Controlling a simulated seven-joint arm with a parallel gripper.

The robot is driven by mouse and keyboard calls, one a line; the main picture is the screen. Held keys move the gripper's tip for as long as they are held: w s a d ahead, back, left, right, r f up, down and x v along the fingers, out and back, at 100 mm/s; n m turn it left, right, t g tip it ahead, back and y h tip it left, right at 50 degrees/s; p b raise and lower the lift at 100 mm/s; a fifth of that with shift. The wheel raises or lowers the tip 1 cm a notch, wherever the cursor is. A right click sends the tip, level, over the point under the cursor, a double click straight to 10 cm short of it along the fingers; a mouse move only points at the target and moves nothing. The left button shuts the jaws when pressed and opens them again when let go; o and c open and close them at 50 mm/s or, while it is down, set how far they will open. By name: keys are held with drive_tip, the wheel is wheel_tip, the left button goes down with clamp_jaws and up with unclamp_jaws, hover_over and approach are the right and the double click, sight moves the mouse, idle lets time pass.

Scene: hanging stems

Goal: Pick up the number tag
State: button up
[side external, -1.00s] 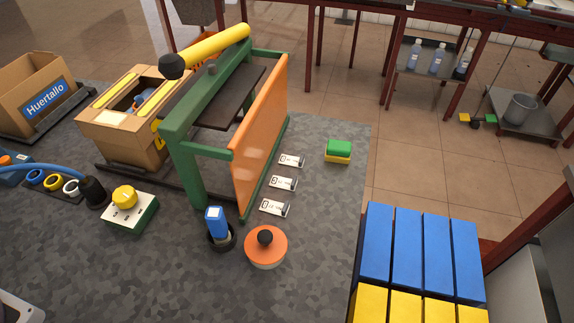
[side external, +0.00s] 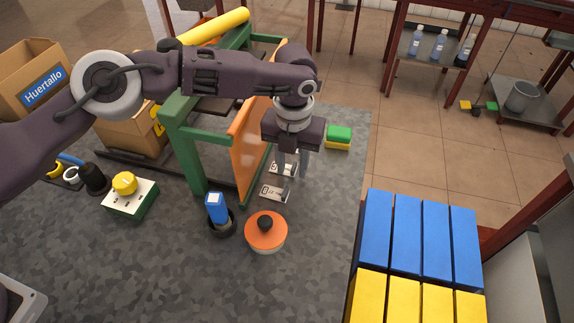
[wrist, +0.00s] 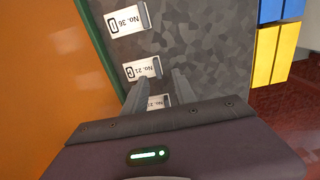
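White number tags lie in a row on the grey mat. In the side view, the nearest tag (side external: 272,192) is in clear sight, the middle tag (side external: 280,169) is partly covered by my fingers, and the farthest is hidden behind my gripper (side external: 293,176). My gripper points down over the row with its fingers apart and nothing visibly held. In the wrist view, one tag reads "No. 36" (wrist: 123,20) and another "No. 21" (wrist: 141,68). A third tag (wrist: 156,102) shows between the fingers of my gripper (wrist: 161,78), partly hidden by the gripper body. Finger height above the mat is unclear.
A green frame with an orange panel (side external: 250,150) stands close left of the tags. An orange round lid with a black knob (side external: 266,232) and a blue block in a dark holder (side external: 216,208) are nearer. A green-yellow block (side external: 339,137) sits right. Blue boxes (side external: 408,240) are at lower right.

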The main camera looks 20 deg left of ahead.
drive_tip(key=shift+f, duration=0.4)
clamp_jaws()
